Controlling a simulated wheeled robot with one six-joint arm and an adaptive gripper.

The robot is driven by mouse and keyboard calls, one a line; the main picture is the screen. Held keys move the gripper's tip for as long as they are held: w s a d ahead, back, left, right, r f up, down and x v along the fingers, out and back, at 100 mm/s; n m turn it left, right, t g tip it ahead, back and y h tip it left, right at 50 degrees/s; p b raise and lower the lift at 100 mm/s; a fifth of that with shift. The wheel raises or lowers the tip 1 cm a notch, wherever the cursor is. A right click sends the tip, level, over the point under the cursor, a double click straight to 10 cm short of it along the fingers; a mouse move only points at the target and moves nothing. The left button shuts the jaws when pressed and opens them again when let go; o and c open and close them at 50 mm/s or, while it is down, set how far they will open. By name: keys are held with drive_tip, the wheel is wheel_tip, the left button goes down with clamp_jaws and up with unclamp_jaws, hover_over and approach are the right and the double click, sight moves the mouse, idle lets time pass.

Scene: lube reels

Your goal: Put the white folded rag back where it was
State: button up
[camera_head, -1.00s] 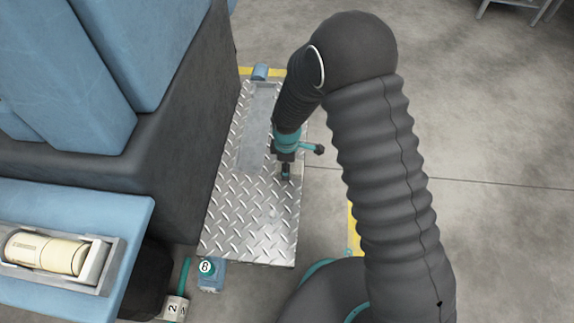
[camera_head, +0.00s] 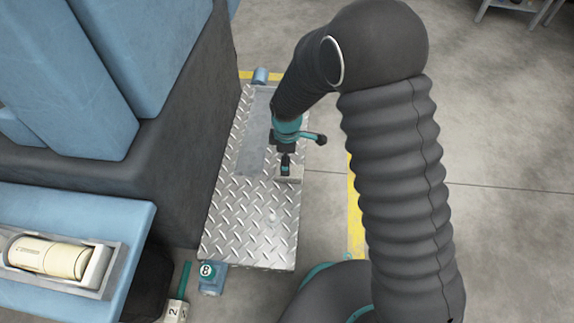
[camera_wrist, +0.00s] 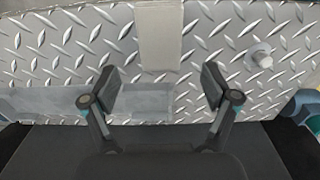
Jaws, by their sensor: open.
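The white folded rag (camera_wrist: 160,42) lies flat on the diamond-plate step, a pale rectangle at the top middle of the wrist view. In the head view a pale piece of it (camera_head: 293,174) shows beside my gripper at the plate's right edge. My gripper (camera_wrist: 160,84) is open and empty in the wrist view, its fingers apart on either side of the rag's line. The rag's near end lies just beyond the gap between the fingertips. In the head view my gripper (camera_head: 285,168) hides part of the rag.
The diamond-plate step (camera_head: 235,225) has a smooth grey recessed strip (camera_head: 250,150) and a small pale knob (camera_wrist: 261,57). A dark machine with blue panels stands along its left side. A blue tag-numbered block (camera_head: 211,279) sits at its near end. Open concrete floor lies to the right.

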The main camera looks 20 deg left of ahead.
wheel_tip(320, 180, up, 5)
drive_tip(key=shift+r, duration=0.2)
drive_tip(key=w+d+r+m+t+y, duration=0.1)
drive_tip(key=d+r+m+t, duration=0.2)
drive_tip(key=d+r+m, duration=1.25)
drive_tip(key=s+d+r+m+t, duration=0.1)
drive_tip(key=s+d+r+m, duration=0.1)
drive_tip(key=s+d+r, duration=0.2)
drive_tip(key=s+d+r+m, duration=0.2)
drive_tip(key=s+d+r, duration=0.2)
drive_tip(key=d, duration=0.6)
drive_tip(key=s+d+r+m+t+h, duration=0.1)
drive_tip(key=s+d+r+m, duration=0.1)
drive_tip(key=s+d+r, duration=0.2)
drive_tip(key=s+d, duration=0.2)
drive_tip(key=d, duration=0.2)
drive_tip(key=shift+s+r+t, duration=0.3)
drive_tip(key=shift+s+r, duration=0.1)
